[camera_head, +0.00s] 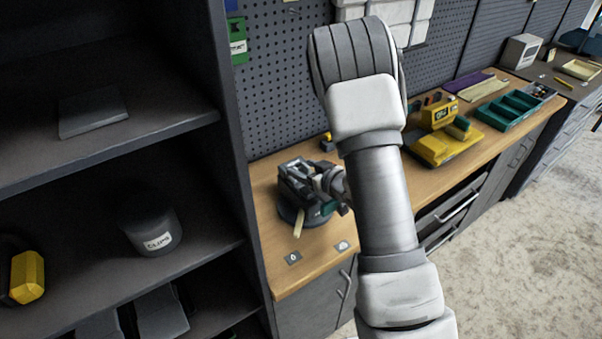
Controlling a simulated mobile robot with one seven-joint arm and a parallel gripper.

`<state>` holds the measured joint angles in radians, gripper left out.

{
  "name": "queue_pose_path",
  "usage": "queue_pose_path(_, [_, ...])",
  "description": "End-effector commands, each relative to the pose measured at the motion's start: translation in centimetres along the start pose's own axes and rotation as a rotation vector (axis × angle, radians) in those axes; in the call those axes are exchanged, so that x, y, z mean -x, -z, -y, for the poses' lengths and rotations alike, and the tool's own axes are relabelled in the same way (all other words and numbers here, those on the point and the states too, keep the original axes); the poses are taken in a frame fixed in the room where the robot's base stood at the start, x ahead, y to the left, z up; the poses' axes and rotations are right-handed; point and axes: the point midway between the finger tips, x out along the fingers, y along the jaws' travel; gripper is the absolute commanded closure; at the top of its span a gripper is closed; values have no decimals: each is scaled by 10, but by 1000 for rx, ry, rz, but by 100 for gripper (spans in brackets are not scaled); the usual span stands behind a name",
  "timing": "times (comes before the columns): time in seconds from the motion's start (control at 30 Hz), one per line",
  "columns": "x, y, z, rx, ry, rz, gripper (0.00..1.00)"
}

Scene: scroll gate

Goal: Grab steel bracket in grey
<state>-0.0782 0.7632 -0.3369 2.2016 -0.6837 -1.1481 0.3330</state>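No thing in view can be told for certain as the grey steel bracket. A flat grey plate-like piece (93,110) lies alone on the upper shelf at the left, and its exact shape is hard to make out. Two dark grey flat pieces (161,314) sit low on the bottom shelf, cut off by the frame edge. My arm rises through the middle of the view and hides part of the bench.
A dark shelf unit (238,150) stands at the left, holding a dark tub (150,226) and a yellow-black item (27,278). On the wooden bench are a vise (300,190), a yellow tool (434,148) and green trays (508,108). The floor (525,225) at right is clear.

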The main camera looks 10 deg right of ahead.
Motion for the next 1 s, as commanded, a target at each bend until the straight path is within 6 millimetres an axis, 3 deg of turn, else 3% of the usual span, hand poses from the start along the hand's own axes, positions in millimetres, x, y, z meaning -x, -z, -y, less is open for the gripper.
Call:
queue_pose_path(0.03, [0, 0, 0, 0, 0, 0, 43])
queue_pose_path(0.37, [0, 0, 0, 0, 0, 0, 100])
queue_pose_path(0.77, [0, 2, 0, 0, 0, -2, 100])
queue_pose_path(1.0, [5, 12, 0, 0, -1, -4, 100])
